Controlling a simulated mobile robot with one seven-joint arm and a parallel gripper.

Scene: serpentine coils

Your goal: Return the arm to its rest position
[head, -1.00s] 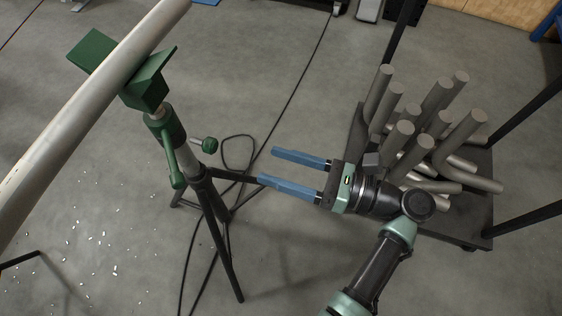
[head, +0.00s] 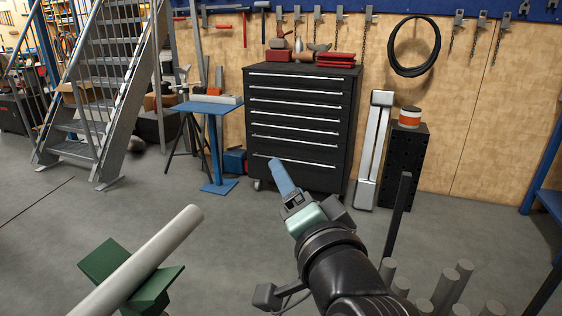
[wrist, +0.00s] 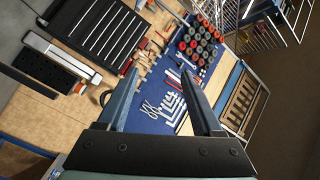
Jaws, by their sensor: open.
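My gripper (head: 283,180) is raised in the middle of the head view, in front of a black drawer cabinet standing farther off. In the head view its blue fingers line up, so the gap between them is hidden. In the wrist view my gripper (wrist: 165,95) shows its two fingers spread apart with nothing between them. Beyond them is a blue tool wall (wrist: 185,85) with hanging tools. My arm reaches up from the lower right of the head view.
A grey pipe (head: 150,255) rests on a green V-shaped support (head: 105,262) at lower left. Several upright grey pipes (head: 445,290) stand at lower right beside a dark post (head: 398,210). The black cabinet (head: 300,125), a blue stand (head: 212,130) and stairs (head: 105,80) are behind. Open floor lies between.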

